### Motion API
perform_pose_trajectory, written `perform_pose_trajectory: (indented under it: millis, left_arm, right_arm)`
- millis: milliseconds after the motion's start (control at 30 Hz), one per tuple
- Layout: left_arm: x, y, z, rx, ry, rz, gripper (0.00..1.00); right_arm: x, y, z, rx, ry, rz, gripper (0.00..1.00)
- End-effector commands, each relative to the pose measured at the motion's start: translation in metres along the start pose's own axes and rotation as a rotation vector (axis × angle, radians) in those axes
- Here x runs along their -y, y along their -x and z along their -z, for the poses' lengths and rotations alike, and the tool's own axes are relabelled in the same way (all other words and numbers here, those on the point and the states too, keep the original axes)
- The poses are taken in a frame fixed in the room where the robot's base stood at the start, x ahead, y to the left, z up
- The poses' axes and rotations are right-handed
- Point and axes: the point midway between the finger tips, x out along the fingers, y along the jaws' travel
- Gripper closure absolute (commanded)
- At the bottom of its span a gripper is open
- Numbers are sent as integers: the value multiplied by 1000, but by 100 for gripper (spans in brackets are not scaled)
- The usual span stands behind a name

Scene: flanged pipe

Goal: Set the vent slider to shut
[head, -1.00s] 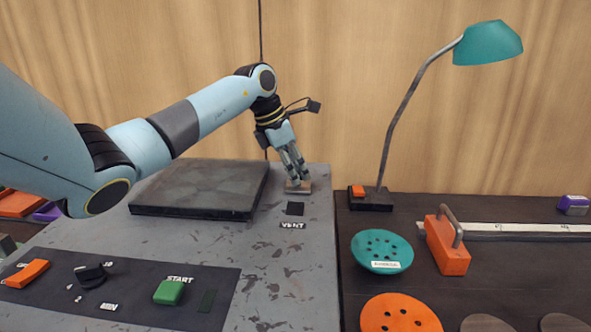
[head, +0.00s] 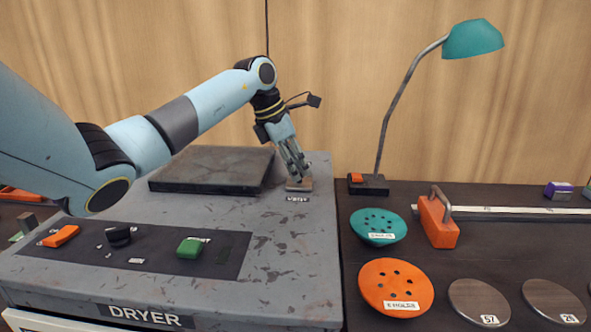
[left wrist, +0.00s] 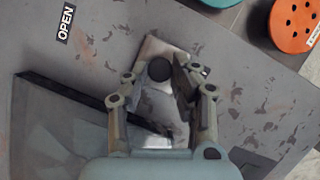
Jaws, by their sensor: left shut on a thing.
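The vent slider (head: 300,185) is a small pale metal plate on the grey dryer top, right beside the VENT label (head: 297,198) in the head view. In the left wrist view the slider plate (left wrist: 152,46) carries a round dark knob (left wrist: 160,70). My left gripper (head: 298,176) reaches down onto the slider, and its fingers are shut on the knob. No dark vent opening shows beside the plate now. My right gripper is not in view.
A dark raised lid (head: 212,172) lies left of the gripper. The control panel with a green START button (head: 190,248) is at the front. The lamp (head: 375,184), discs (head: 395,287) and an orange handled block (head: 438,220) stand on the right bench.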

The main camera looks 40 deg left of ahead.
Motion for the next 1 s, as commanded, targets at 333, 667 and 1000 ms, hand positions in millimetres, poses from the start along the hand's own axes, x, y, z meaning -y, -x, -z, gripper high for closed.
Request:
perform_pose_trajectory:
  millis: [333,667,1000]
  left_arm:
    - [4,-5,3,-4,3,11,51]
    - [1,5,1,-1,1,4,51]
    - [0,76,2,-3,1,2,51]
  right_arm:
    - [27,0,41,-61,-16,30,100]
    - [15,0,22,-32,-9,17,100]
    - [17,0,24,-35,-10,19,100]
